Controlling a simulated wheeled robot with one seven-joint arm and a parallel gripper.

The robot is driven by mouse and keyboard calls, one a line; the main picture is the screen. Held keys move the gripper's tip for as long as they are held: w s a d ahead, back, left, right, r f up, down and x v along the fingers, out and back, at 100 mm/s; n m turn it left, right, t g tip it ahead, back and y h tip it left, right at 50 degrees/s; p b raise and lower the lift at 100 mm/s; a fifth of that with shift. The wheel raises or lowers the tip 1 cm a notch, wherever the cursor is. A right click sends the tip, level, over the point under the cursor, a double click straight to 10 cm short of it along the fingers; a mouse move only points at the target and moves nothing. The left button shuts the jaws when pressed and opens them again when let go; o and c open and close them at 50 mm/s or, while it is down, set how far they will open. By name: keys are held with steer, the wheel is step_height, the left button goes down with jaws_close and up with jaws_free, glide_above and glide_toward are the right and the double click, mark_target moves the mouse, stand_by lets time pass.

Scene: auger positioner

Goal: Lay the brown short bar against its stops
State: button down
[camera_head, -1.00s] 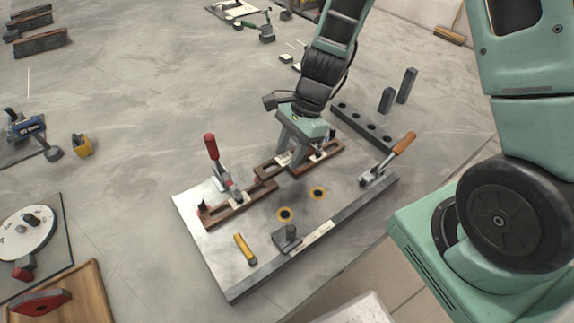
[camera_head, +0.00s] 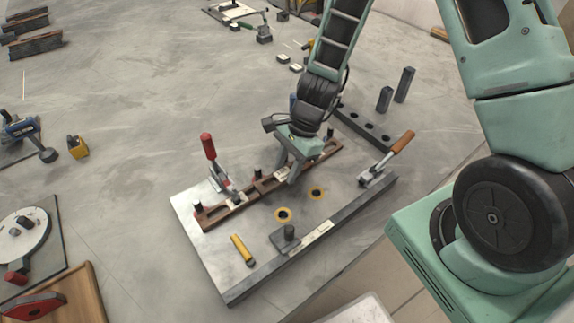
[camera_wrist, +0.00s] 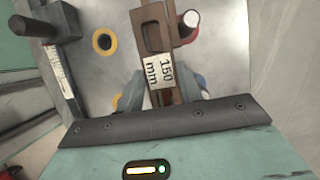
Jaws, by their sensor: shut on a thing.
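My gripper (camera_head: 290,176) is shut on the brown short bar, low over the metal plate (camera_head: 205,272). In the wrist view the bar (camera_wrist: 160,73), slotted and labelled "150 mm", lies between my fingers. In the head view, brown slotted bar (camera_head: 318,158) shows on both sides of the fingers, in one line along the plate's far side. My fingers hide where the pieces meet.
A red-handled clamp (camera_head: 212,160) stands left of my gripper and an orange-handled clamp (camera_head: 385,160) right.

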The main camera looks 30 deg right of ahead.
steer(key=shift+f, duration=0.2)
steer(key=c, duration=0.9)
jaws_free()
steer(key=shift+r, duration=0.15)
steer(key=shift+r+p, duration=0.3)
steer(key=s+p+v, duration=0.1)
steer(key=v, duration=1)
steer(key=s+a+r+n+h, duration=0.1)
steer(key=s+a+r+n, duration=0.2)
steer(key=s+n, duration=0.3)
steer(key=s+a+r+n+h, duration=0.1)
steer(key=s+a+r+n, duration=0.3)
steer(key=n, duration=0.5)
steer(key=s+a+r+n+h, duration=0.2)
steer(key=s+a+r+n, duration=0.1)
steer(key=s+n, duration=0.4)
steer(key=shift+s+a+r+n+t, duration=0.1)
steer(key=shift+s+r+n+t, duration=0.1)
steer(key=shift+r+n, duration=0.25)
steer(key=shift+s+a+r+n+t, duration=0.15)
steer(key=shift+r+n+t, duration=0.05)
steer(key=shift+r+n, duration=0.2)
